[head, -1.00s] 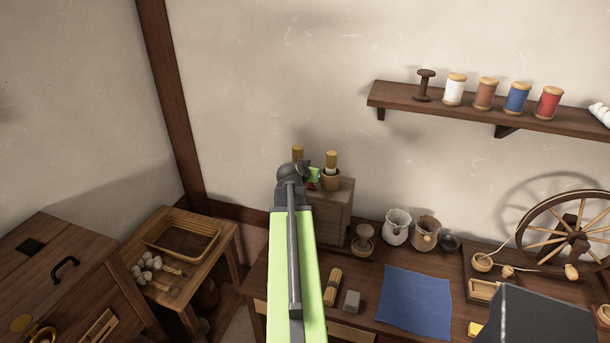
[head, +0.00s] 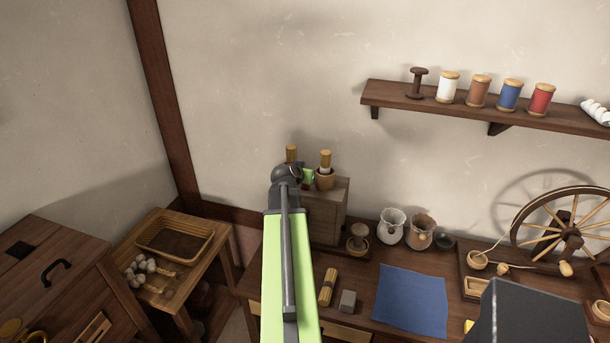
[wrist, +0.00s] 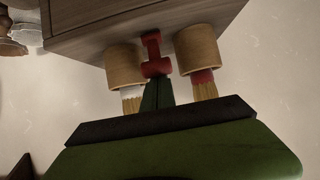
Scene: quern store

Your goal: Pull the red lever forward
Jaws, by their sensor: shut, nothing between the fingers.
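In the wrist view the red lever (wrist: 152,52) stands between two wooden cups on the end of a grey-brown wooden box. My gripper (wrist: 157,84) is shut and empty, its narrow dark green fingers right at the lever's red end block. I cannot tell whether they touch it. In the head view my gripper (head: 308,176) is a small green tip at the top of the wooden box (head: 326,215), beside the cups. My own arm hides most of the lever there.
The cups (wrist: 124,67) (wrist: 197,47) with brushes stand close on both sides of the lever. A shelf of thread spools (head: 485,108) is on the wall to the right. The table holds jars (head: 391,226), a blue cloth (head: 411,300) and a spinning wheel (head: 568,233).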

